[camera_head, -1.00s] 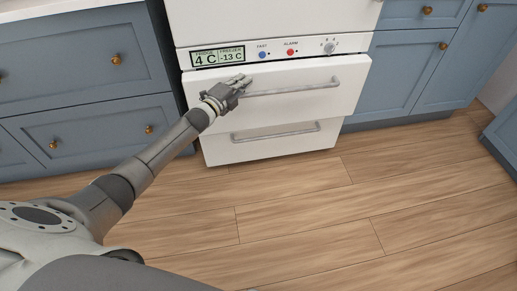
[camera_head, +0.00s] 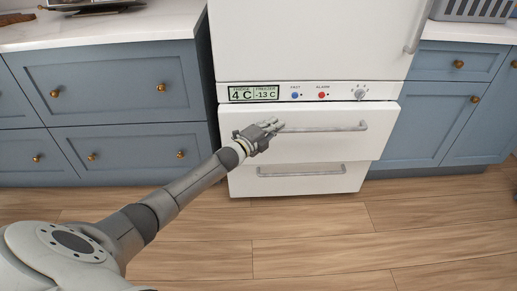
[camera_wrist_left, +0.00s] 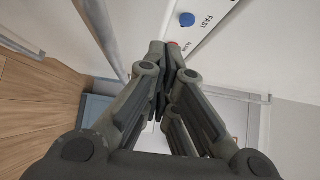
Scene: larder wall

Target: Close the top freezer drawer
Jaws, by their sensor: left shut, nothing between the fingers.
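The top freezer drawer (camera_head: 310,148) is a white front with a long grey bar handle (camera_head: 330,127), just under the control panel. It seems to stand slightly proud of the lower drawer, and I see no clear dark gap above it. My left gripper (camera_head: 278,124) is shut and empty, at the drawer's left side near the left end of the handle. Whether the fingertips touch the front is hard to tell. In the left wrist view, the closed fingers (camera_wrist_left: 166,55) point toward the white front, near the blue and red panel buttons. My right gripper is not in view.
The control panel (camera_head: 310,93) has a display and a dial. The lower freezer drawer (camera_head: 300,185) sits below. Blue cabinets (camera_head: 105,90) flank the fridge on both sides. The wooden floor (camera_head: 320,235) in front is clear.

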